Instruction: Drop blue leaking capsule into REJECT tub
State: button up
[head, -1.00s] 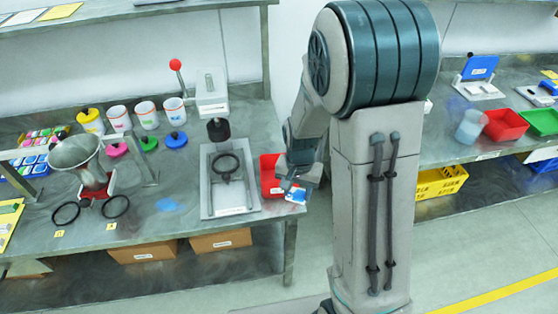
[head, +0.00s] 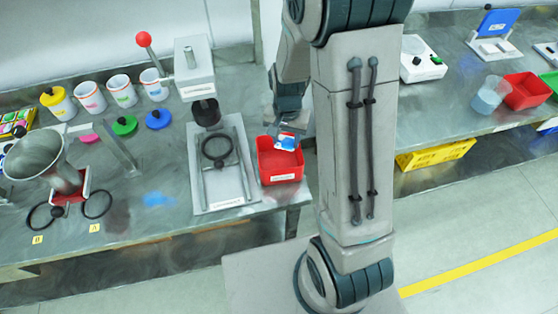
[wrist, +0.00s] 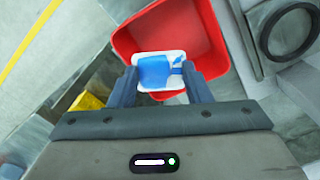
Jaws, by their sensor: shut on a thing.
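My gripper (head: 285,138) is shut on the blue capsule (wrist: 157,72), a blue and white piece held between the two fingers in the wrist view. In the head view the capsule (head: 287,143) shows above the far part of the red tub (head: 280,178). The tub stands at the right end of the left bench, with a white label on its front that is too small to read. In the wrist view the red tub (wrist: 205,30) lies beyond and below the capsule. The capsule covers part of its near side.
A press (head: 222,165) with a black ring stands just left of the tub. A funnel (head: 35,155), several white cups and coloured lids are farther left. A blue smear (head: 158,199) marks the bench. Another bench at right holds a second red tub (head: 525,90).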

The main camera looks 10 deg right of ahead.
aim_at(285, 142)
notch_tip(285, 142, down, 3)
jog(key=shift+f+b, duration=0.15)
jog(key=shift+b, duration=0.75)
jog(key=o, duration=1)
jog(key=shift+a, duration=0.1)
jog(key=shift+o, duration=0.2)
notch_tip(285, 142, up, 14)
jog(key=b, duration=0.1)
